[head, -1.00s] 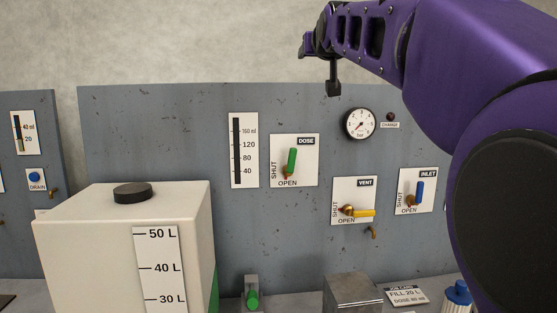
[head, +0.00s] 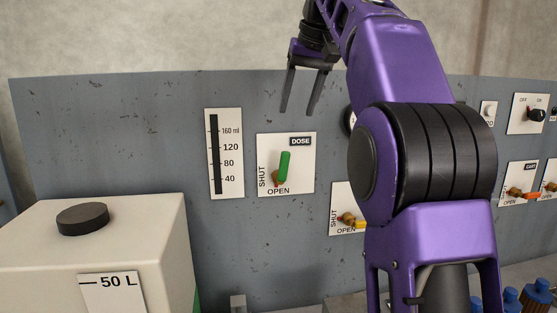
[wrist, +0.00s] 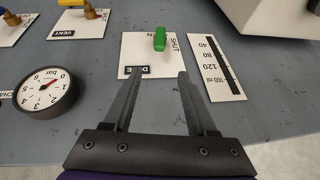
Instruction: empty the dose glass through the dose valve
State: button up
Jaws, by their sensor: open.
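The dose valve has a green handle (head: 285,165) on a white plate (head: 303,180) marked DOSE, SHUT and OPEN. The handle points up, away from the OPEN word at the bottom. The dose glass (head: 214,155) is a dark upright strip on a scale to 160 ml, left of the valve; I cannot tell its level. My gripper (head: 298,112) is open and empty, above the DOSE plate and apart from the handle. In the wrist view, the green handle (wrist: 160,39) lies beyond the gap between the fingertips (wrist: 159,75), touching neither.
The vent valve's yellow handle (head: 360,224) is to the lower right, partly behind my arm. A round bar gauge (wrist: 47,92) is beside the gripper in the wrist view. A pale tank with a black cap (head: 82,219) stands at the lower left. Further valves (head: 533,195) are at the far right.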

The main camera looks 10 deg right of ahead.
aim_at(282, 166)
jog(key=shift+g, duration=0.3)
jog(key=x, duration=1.7)
jog(key=shift+d+f, duration=0.1)
jog(key=shift+f, duration=0.1)
grip_shut()
dwell(0.6)
